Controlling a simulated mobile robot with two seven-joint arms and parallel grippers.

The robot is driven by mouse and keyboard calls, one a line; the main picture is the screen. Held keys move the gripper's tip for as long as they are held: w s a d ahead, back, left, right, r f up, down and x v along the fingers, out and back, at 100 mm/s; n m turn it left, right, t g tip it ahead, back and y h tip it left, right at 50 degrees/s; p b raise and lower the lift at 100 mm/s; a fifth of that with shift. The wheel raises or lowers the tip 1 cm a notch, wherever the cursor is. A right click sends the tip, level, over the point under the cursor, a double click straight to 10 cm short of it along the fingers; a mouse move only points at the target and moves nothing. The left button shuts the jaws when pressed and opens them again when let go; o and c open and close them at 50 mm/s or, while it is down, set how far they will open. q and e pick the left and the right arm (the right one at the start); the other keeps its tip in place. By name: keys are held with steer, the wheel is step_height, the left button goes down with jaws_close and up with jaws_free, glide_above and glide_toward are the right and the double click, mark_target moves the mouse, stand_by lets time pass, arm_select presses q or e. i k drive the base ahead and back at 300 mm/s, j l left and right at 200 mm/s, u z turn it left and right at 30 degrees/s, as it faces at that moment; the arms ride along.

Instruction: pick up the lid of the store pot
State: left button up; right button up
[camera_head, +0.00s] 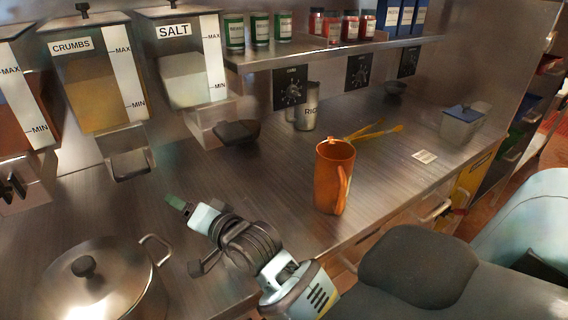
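A steel pot (152,298) stands on the counter at the lower left, cut off by the bottom edge of the picture. Its shiny domed lid (112,272) lies on it, with a dark knob (83,266) in the middle. A loop handle shows at the pot's right side. My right gripper (186,232) is over the counter, up and to the right of the pot, clear of the lid. A pale finger with a green tip shows, but I cannot tell how far the fingers are apart. It appears to hold nothing. My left gripper is not in view.
An orange jug (334,178) stands right of my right gripper. Crumbs (95,75) and salt (190,62) dispensers hang at the upper left. A rice canister (309,108), yellow tongs (375,131) and a blue-lidded box (462,122) are farther back. The counter above the pot is clear.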

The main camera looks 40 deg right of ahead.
mark_target(103, 278)
steer(key=k+l, duration=0.3)
steer(key=k, duration=0.15)
steer(key=k+l, duration=0.3)
steer(key=k, duration=0.15)
